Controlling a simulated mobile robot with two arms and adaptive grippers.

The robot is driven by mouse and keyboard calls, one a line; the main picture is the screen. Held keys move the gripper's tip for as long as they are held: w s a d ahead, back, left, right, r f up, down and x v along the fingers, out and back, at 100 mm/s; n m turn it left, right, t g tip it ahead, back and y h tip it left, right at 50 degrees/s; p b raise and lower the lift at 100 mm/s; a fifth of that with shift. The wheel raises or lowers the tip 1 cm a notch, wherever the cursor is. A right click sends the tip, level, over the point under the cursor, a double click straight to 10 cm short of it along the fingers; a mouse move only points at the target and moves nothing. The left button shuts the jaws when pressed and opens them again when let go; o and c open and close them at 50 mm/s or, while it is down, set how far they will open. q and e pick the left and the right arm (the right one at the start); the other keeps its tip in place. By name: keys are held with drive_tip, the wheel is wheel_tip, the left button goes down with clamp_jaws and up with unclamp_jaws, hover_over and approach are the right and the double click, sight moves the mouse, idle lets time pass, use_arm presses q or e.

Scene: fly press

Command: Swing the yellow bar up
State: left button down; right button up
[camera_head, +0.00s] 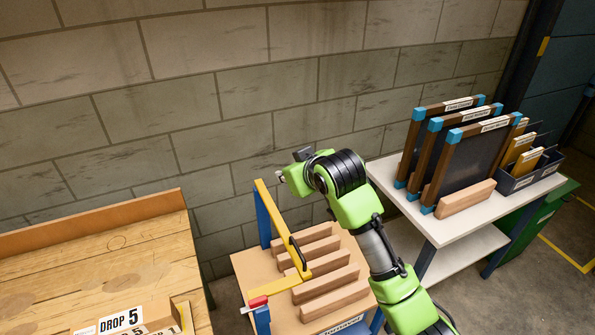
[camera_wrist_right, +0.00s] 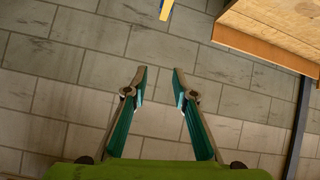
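The yellow bar (camera_head: 280,222) lies across a small wooden-topped stand, running from near a blue post at the back toward the front. It has a black handle (camera_head: 297,253) near its front end. A yellow arm with a red end (camera_head: 258,302) joins there and points left. A yellow tip (camera_wrist_right: 166,9) shows at the top edge of the right wrist view. My right gripper (camera_wrist_right: 159,70) is open and empty in that view, apart from the yellow tip. In the head view my right arm reaches over the stand, its gripper end (camera_head: 287,174) beside the bar's back end. My left gripper is out of view.
The stand (camera_head: 245,262) carries several wooden slats (camera_head: 325,278) and blue posts (camera_head: 263,222). A wooden bench (camera_head: 95,262) is at left. A white table (camera_head: 408,212) at right holds framed screens (camera_head: 470,160). A block wall (camera_head: 225,60) stands close behind.

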drive_tip(key=shift+v, duration=2.65)
